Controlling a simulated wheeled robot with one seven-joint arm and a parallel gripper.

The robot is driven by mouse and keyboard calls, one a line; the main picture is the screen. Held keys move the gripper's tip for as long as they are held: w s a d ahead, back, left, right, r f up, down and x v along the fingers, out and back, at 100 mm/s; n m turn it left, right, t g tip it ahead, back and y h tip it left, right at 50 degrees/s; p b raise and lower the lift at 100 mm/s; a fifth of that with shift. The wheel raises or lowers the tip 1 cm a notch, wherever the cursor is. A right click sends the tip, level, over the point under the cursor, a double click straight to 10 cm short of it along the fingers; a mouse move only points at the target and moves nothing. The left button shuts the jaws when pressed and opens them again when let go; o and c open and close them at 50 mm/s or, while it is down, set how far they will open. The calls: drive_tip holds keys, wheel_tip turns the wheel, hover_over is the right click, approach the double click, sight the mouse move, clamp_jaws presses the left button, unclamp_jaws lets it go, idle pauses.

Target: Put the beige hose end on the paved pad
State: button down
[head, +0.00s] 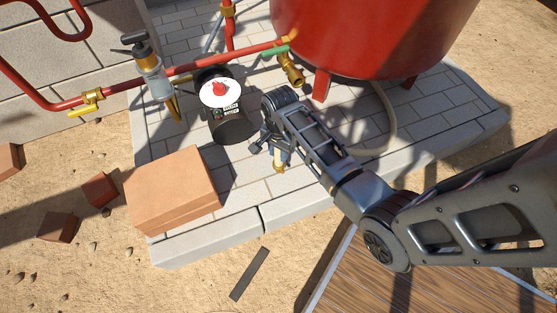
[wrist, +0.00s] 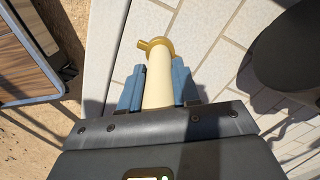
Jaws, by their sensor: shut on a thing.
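The beige hose end (wrist: 158,82) is a cream tube with a brass fitting at its tip. In the wrist view it lies between the blue finger pads of my gripper (wrist: 158,92), which is shut on it. In the head view my gripper (head: 268,146) hangs over the paved pad (head: 240,208), and the brass tip of the hose end (head: 279,167) points down toward the pavers. I cannot tell whether the tip touches them. The pad is light grey pavers, also in the wrist view (wrist: 217,75). My arm hides part of the hose.
A black canister (head: 230,124) with a white top stands left of my gripper. A stacked brick block (head: 172,190) sits on the pad's front left. The red tank (head: 375,30), red pipe (head: 130,84) and brass valve (head: 291,70) are behind. A wooden table (head: 400,290) is at front right.

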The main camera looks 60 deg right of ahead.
sight(278, 159)
wheel_tip(278, 159, down, 4)
drive_tip(key=shift+a+f+b, duration=0.1)
drive_tip(key=shift+f+b, duration=0.05)
drive_tip(key=shift+b, duration=1.05)
drive_tip(key=c, duration=0.8)
unclamp_jaws()
